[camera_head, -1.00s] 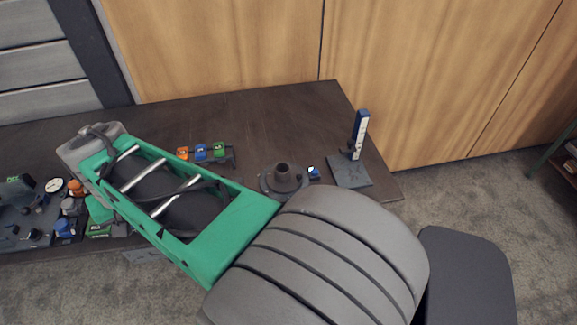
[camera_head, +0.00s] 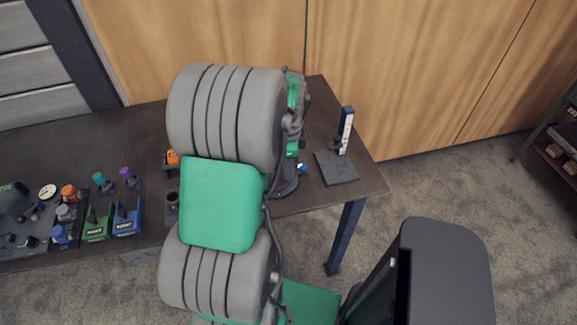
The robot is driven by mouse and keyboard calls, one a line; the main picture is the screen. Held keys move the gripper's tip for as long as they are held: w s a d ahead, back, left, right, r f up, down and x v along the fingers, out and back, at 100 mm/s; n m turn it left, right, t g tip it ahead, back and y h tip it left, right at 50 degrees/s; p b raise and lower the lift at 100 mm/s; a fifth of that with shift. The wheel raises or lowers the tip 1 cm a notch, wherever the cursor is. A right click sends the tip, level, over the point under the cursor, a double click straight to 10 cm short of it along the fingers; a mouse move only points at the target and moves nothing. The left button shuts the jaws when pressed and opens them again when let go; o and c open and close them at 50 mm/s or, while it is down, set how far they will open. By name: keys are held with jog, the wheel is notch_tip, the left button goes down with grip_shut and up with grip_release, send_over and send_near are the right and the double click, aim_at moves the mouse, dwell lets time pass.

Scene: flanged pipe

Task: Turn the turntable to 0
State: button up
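The turntable (camera_head: 287,181) is mostly hidden behind my arm. Only a dark grey rounded edge of it shows, right of my green arm link. A small blue piece with a white face (camera_head: 302,169) sits at its right side. I cannot read any mark or angle on the turntable. My arm stands across the middle of the view, with a green and grey wrist part showing behind it above the turntable. My gripper's fingers are hidden behind the arm, so I cannot tell whether they touch anything.
A height gauge with a blue and white post (camera_head: 345,130) stands on a grey plate at the table's right end. Green (camera_head: 97,224) and blue (camera_head: 127,217) bins, a dial gauge (camera_head: 48,191) and several small tools crowd the left. The back left of the dark table (camera_head: 90,140) is clear.

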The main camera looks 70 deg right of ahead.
jog(key=shift+f, duration=0.85)
jog(key=shift+c, duration=0.4)
grip_shut()
